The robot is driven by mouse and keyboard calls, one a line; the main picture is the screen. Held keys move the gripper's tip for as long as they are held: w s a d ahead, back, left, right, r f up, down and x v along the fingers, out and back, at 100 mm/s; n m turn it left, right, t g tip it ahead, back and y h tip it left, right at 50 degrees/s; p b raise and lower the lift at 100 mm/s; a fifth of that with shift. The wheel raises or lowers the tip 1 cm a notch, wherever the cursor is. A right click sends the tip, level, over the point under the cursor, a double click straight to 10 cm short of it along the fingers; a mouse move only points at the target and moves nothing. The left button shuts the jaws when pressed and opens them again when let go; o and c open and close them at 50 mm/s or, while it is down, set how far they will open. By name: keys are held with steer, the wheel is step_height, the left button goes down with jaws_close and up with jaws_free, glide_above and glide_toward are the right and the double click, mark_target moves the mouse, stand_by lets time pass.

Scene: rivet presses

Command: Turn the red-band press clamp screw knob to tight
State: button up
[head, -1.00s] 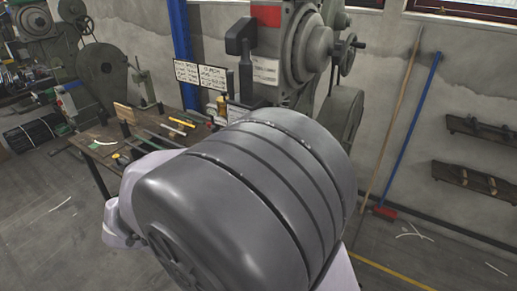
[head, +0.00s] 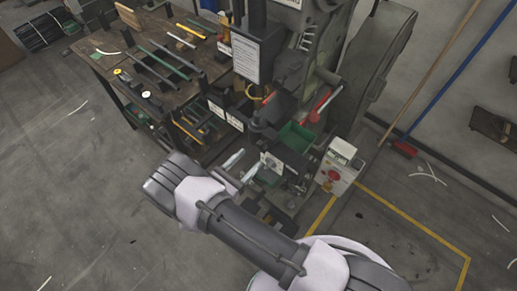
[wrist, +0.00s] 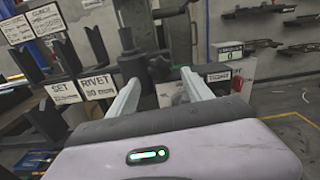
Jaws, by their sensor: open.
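The press (head: 372,65) stands at the top middle of the head view; its red band is out of frame. My gripper (head: 242,166) is open and empty at the front of the press's low fixtures. In the wrist view its two pale fingers (wrist: 161,84) stand apart. A dark round knob-like part (wrist: 160,68) shows beyond the fingertips, between them, with a gap that I cannot judge. I cannot tell for sure that it is the clamp screw knob, nor how far it is turned. A small white label (wrist: 218,76) sits right of the fingers, too small to read surely.
A workbench (head: 135,75) with tools stands left of the press. A "RIVET" sign (wrist: 97,85) and a "SET" sign (wrist: 63,93) stand left of my fingers.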

mark_target(259, 149)
steer(key=x, duration=0.5)
steer(key=shift+w+d, duration=0.15)
steer(key=shift+w, duration=0.05)
jaws_close()
